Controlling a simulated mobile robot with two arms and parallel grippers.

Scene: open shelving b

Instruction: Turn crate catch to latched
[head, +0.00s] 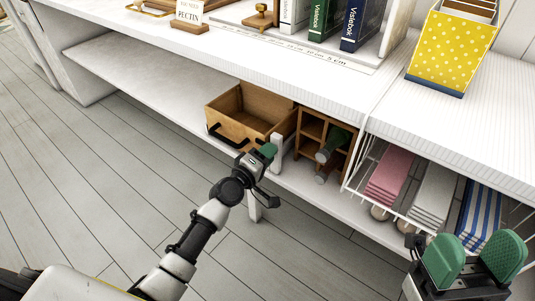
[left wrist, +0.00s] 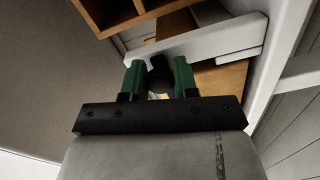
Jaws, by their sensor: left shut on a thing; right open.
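A wooden crate (head: 240,113) with a black handle sits open-topped on the lower shelf in the head view. My left gripper (head: 266,152) is at the crate's front right, in front of a white upright piece (head: 278,152). In the left wrist view, my left gripper (left wrist: 159,80) has its green fingers on either side of a dark round knob (left wrist: 160,73), apparently the crate catch, and is shut on it. The catch is hidden by the gripper in the head view, and its setting cannot be read. My right gripper (head: 476,256) is open and empty at the lower right.
A wooden divided box (head: 311,128) with dark cylindrical items stands right of the crate. A wire basket (head: 352,180) holds pink, grey and striped cloths. The white upper shelf (head: 225,52) overhangs the crate. The lower shelf's left part (head: 130,60) and the floor are clear.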

